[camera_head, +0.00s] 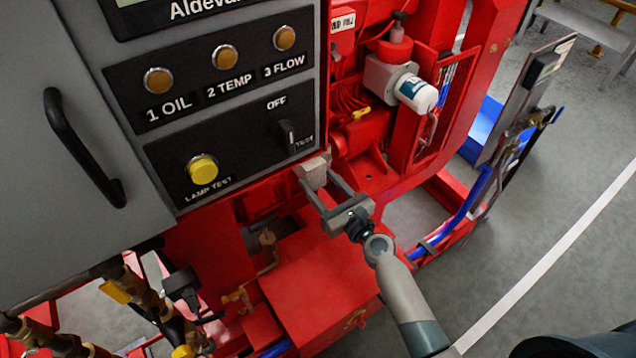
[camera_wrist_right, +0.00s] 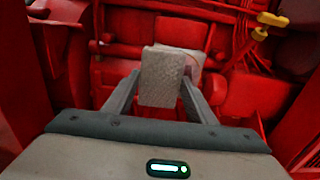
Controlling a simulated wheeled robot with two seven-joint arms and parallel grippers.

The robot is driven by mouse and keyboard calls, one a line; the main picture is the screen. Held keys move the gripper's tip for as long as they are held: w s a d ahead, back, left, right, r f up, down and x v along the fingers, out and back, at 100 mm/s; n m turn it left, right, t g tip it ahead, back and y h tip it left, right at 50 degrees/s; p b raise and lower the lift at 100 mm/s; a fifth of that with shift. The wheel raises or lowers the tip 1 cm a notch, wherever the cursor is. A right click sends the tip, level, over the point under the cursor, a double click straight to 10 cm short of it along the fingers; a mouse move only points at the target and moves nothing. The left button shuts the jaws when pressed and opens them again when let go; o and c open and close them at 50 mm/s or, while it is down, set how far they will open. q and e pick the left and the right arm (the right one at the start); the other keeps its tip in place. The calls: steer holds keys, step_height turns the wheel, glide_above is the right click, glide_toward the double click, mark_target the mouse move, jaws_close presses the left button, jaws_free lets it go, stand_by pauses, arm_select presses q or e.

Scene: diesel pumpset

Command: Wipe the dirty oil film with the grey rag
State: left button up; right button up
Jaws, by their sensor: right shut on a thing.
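My right gripper (camera_head: 324,182) reaches in from the lower right, just below the lower right corner of the grey control panel. It is shut on the grey rag (camera_head: 313,171), a small pale block-like pad. In the right wrist view the rag (camera_wrist_right: 162,76) sits between the two fingers (camera_wrist_right: 158,92), in front of red machinery. A pale patch shows behind the rag there, and I cannot tell what it is. I cannot make out the dirty oil film in either view. My left gripper is not in view.
The control panel (camera_head: 215,118) with its buttons and black handle (camera_head: 82,148) fills the upper left. Red engine frame and a white filter (camera_head: 416,92) stand behind the gripper. Brass pipes (camera_head: 150,297) are at lower left.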

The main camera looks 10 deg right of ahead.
steer(key=shift+w+d, duration=0.25)
steer(key=shift+d, duration=0.45)
steer(key=shift+w+d, duration=0.2)
steer(key=shift+d, duration=0.45)
steer(key=shift+w+d+r+b, duration=0.1)
steer(key=shift+w+d+b, duration=0.25)
steer(key=shift+d, duration=0.45)
steer(key=shift+w+d+b, duration=0.15)
steer(key=shift+w+d, duration=0.3)
steer(key=shift+d, duration=0.3)
steer(key=shift+s, duration=0.1)
